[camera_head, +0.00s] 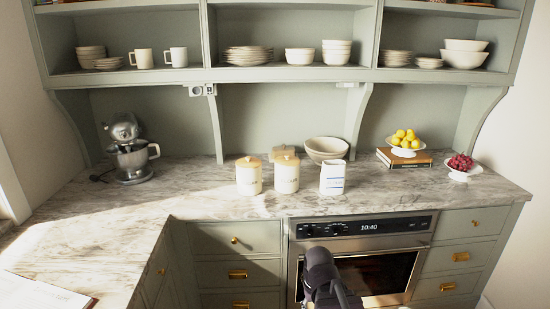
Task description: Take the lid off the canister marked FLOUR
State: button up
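Two cream canisters stand side by side on the marble counter. The left canister (249,180) has a light wooden lid (249,161) on it. The middle, slightly taller canister (287,179) also has a wooden lid (287,159) on it. Dark marks show on their fronts, but they are too small to read, so I cannot tell which says FLOUR. My dark arm end (319,262) is low in front of the oven, nearer the camera than the canisters and apart from them. Its fingers cannot be made out.
A white box-like container (333,178) with blue print stands close right of the canisters. A bowl (326,149) is behind. A mixer (130,150) is at left; lemons (404,138) and a red fruit dish (460,170) are at right. Shelves (290,74) overhang the back. Counter left of the canisters is clear.

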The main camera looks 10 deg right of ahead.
aim_at(286, 160)
jog(key=i, duration=1.35)
jog(key=z, duration=0.05)
